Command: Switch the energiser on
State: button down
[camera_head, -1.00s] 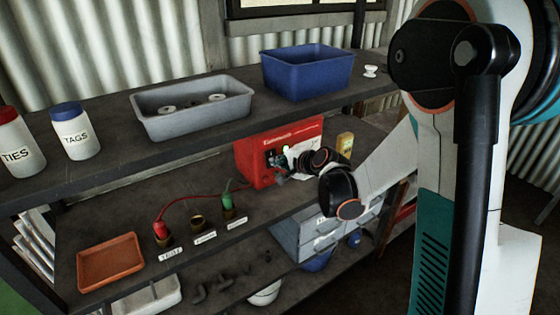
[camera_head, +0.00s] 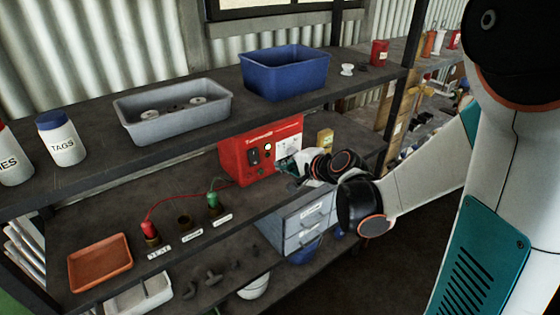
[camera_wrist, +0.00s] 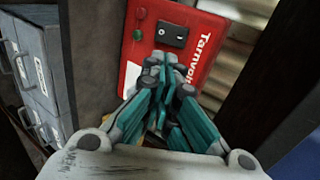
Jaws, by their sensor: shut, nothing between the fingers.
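The energiser (camera_head: 232,160) is a red box with a white panel, standing at the back of the middle shelf. Its black rocker switch (camera_head: 253,156) is in plain view on the front, with a small pale round lamp (camera_head: 268,147) beside it. In the wrist view the red front (camera_wrist: 196,62) shows tilted, with the switch (camera_wrist: 173,36) just beyond my fingertips. I cannot tell which way the rocker is pressed. My gripper (camera_head: 281,167) is shut and empty, in front of the energiser and right of the switch. In the wrist view my fingertips (camera_wrist: 160,60) appear apart from the switch.
Red and green clips (camera_head: 213,199) with a red lead stand on posts left of the energiser. A yellow box (camera_head: 325,139) stands to its right. Grey drawers (camera_head: 305,226) sit below my gripper. The upper shelf (camera_head: 85,175) holds a blue tub (camera_head: 285,75).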

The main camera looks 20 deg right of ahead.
jog(key=shift+r, duration=0.1)
dwell(0.3)
jog(key=shift+w+a+r+g+h+p, duration=0.15)
jog(key=shift+r+g+p, duration=0.1)
jog(key=shift+g+p, duration=0.35)
jog(key=shift+s+a+r+g+h+p, duration=0.15)
jog(key=shift+r+g+p, duration=0.2)
jog(key=shift+p, duration=0.3)
jog(key=shift+w+d+f, duration=0.1)
jog(key=shift+f, duration=0.1)
